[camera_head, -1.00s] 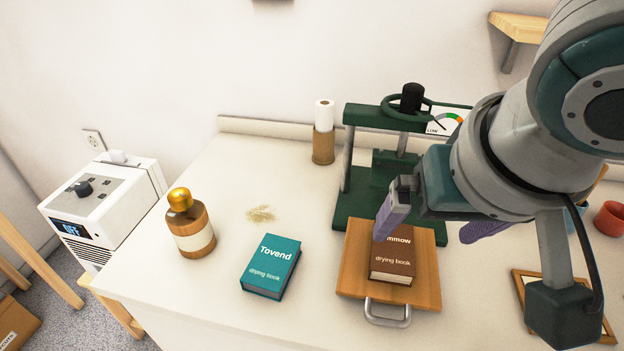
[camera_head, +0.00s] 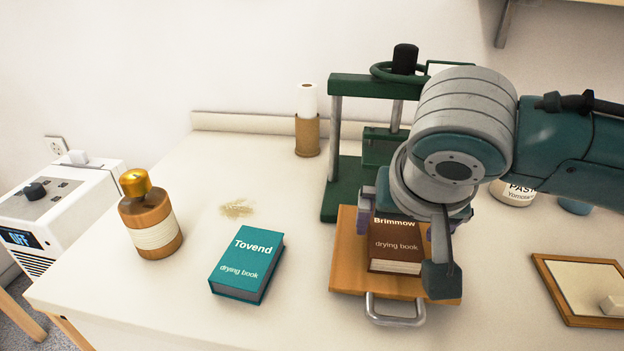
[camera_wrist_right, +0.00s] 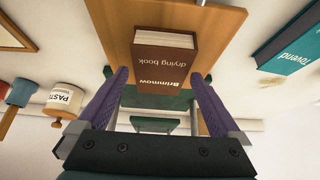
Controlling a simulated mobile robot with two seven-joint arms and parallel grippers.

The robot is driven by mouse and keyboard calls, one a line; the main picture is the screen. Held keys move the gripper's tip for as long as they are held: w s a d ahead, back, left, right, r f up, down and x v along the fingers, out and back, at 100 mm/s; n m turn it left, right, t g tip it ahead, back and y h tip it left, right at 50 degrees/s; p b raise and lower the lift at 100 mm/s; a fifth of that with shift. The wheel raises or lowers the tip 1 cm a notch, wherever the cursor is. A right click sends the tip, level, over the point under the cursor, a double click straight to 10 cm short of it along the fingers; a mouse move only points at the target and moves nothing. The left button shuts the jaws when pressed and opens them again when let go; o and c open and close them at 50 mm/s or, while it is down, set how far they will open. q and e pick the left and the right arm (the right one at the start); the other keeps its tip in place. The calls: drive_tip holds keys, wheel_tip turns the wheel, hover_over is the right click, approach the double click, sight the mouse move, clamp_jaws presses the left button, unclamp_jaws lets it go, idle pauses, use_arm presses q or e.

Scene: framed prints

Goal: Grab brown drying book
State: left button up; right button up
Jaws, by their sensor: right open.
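The brown drying book (camera_head: 395,250), labelled "Brimmow", lies flat on a wooden board with a metal handle (camera_head: 350,270). My right gripper (camera_head: 398,228) is above the board, over the book's far end, with its purple fingers to either side of the book. In the right wrist view the right gripper (camera_wrist_right: 160,92) is open and empty, and the brown book (camera_wrist_right: 163,58) lies just beyond and between its fingertips. The wrist hides part of the book in the head view. My left gripper is not in view.
A teal "Tovend" drying book (camera_head: 247,264) lies left of the board. A brown bottle with a gold cap (camera_head: 152,220) stands farther left. A green press (camera_head: 345,190) stands behind the board. A wooden frame (camera_head: 560,300) lies to the right.

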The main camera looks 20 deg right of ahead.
drive_tip(key=shift+x, duration=0.95)
drive_tip(key=shift+f, duration=0.2)
drive_tip(key=c, duration=1.5)
drive_tip(key=shift+o, duration=0.2)
drive_tip(key=shift+r, duration=0.1)
